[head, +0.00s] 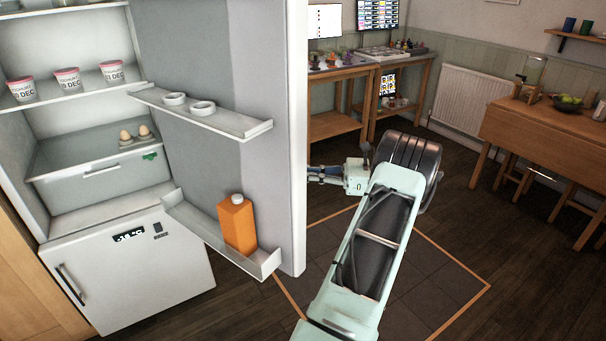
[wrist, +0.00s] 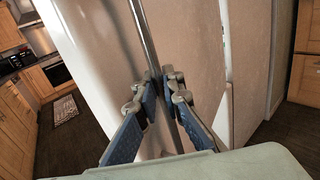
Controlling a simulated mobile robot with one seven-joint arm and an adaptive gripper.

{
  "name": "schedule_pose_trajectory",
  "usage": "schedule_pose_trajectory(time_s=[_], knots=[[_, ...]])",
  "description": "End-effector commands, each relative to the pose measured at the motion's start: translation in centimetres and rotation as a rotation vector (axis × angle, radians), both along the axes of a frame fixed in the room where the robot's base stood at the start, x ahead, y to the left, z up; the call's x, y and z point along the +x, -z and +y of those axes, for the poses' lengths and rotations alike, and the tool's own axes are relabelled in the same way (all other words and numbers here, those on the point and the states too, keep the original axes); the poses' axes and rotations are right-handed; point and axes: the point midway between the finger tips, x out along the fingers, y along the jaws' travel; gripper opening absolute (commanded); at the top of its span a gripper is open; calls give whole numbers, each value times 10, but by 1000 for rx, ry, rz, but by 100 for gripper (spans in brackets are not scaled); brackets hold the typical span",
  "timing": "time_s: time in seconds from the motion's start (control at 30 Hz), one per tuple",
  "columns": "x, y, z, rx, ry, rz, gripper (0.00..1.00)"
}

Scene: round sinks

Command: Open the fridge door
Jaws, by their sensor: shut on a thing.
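The fridge door (head: 215,60) stands wide open in the head view, its inner side with the door shelves facing me. My gripper (head: 315,173) is at the door's far side, its fingertips partly hidden behind the door edge. In the wrist view my gripper (wrist: 166,88) is shut on the long metal door handle (wrist: 146,42), which runs between the blue finger pads. The door's pale outer face (wrist: 100,55) fills the middle of that view. The open fridge (head: 85,105) shows yoghurt pots, eggs and a drawer.
An orange carton (head: 237,224) stands on the lower door shelf. The freezer door (head: 130,270) below is shut. A wooden table (head: 545,128) and a radiator (head: 468,98) stand at the right. Dark floor (head: 520,235) there is clear.

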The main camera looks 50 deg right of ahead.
Motion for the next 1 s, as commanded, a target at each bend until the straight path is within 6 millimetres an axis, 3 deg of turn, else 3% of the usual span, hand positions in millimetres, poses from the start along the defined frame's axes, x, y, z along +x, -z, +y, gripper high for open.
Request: schedule_pose_trajectory(time_s=[0.27,0.3,0.43,0.77,1.0], knots=[[0,-1,0,-1,0,-2,0],[0,-1,0,-1,0,-2,10],[0,-1,0,-1,0,-2,22],[-3,0,-2,-1,1,-1,22],[-36,0,-23,-2,4,-1,22]])
